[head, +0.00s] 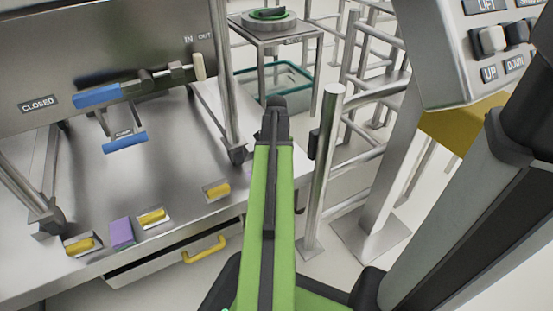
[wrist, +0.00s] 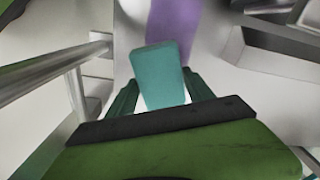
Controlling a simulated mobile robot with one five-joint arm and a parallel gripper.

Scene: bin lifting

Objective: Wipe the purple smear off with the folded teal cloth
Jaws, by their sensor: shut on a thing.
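The folded teal cloth (wrist: 160,72) is a flat block between the two dark green fingers of my gripper (wrist: 158,92) in the wrist view. The gripper is shut on it, and its far end sticks out past the fingertips. The purple smear (wrist: 174,25) is a band on the pale grey surface just beyond the cloth. The cloth's far end overlaps the smear's near part in the picture; I cannot tell whether they touch. In the head view my green arm hides the gripper and cloth, and most of the smear's area.
A cabinet with blue handles (head: 97,96) stands behind. A metal post (head: 322,165) is close right of my arm. In the wrist view a rail (wrist: 50,68) runs at left.

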